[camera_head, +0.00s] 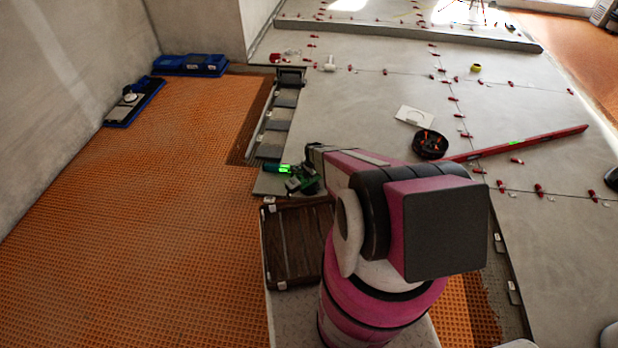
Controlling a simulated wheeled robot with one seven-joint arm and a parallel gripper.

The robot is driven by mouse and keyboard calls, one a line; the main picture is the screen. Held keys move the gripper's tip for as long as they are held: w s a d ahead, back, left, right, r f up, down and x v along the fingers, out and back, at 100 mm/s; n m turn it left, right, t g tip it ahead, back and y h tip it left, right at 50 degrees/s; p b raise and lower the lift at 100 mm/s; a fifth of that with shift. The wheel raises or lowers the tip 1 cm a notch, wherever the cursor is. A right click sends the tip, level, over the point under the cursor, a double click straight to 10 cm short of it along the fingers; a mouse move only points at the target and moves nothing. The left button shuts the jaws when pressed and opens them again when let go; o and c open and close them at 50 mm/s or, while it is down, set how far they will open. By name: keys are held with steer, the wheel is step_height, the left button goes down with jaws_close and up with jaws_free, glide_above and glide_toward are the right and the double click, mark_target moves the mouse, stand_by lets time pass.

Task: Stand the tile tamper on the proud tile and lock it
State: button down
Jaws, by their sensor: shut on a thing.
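The tile tamper (296,185) is a small green and dark tool near the middle of the view, with a bright green light on its left side. My gripper (309,177) is at the end of my pink and black arm and is shut on the tamper. My arm hides part of the gripper and the tool's right side. The tamper is over or on the near end of a row of grey tiles (272,139). I cannot tell whether it touches the tile below, or which tile stands proud.
A dark slatted crate (297,240) lies just in front. Orange matting (150,190) spreads left, with blue trays (190,65) by the wall. On the large grey tiled floor (380,100) at right lie a black round container (430,144), a red level (530,143) and several red clips.

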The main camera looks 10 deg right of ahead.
stand_by(0.4)
steer(key=c, duration=0.8)
jaws_free()
steer(key=shift+f, duration=0.1)
steer(key=shift+c, duration=0.2)
steer(key=r, duration=0.3)
steer(key=d+r, duration=0.1)
steer(key=r, duration=0.6)
steer(key=shift+w+d+r, duration=0.2)
steer(key=shift+w+r, duration=0.15)
